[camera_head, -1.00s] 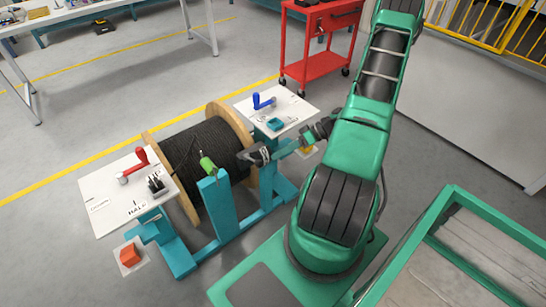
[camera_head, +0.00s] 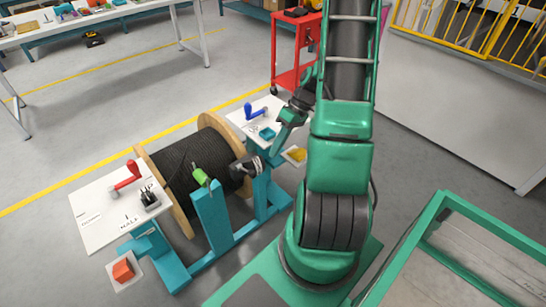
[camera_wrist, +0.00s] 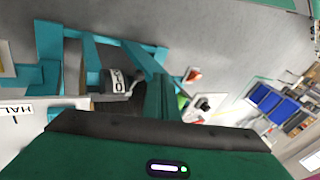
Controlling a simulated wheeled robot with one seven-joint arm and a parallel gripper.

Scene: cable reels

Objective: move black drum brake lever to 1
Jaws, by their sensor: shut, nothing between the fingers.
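The black drum (camera_head: 190,160) is a wooden-flanged reel wound with black cable, in a teal stand. A dark brake part with a white label (camera_head: 245,166) sits at its right front. In the wrist view this label (camera_wrist: 121,82) shows what looks like 0 and 1, beside a small dark arm. I cannot tell which mark the lever points to. My gripper (camera_head: 279,134) is shut and empty, up and to the right of the brake and apart from it. Its fingertips are hard to make out in the head view, and its body covers the bottom of the wrist view.
A green handle (camera_head: 201,177) stands on the front post (camera_head: 213,218). White plates carry a red crank (camera_head: 127,175) on the left and a blue crank (camera_head: 256,110) on the right. An orange block (camera_head: 123,270) lies front left. A red cart (camera_head: 294,50) stands behind.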

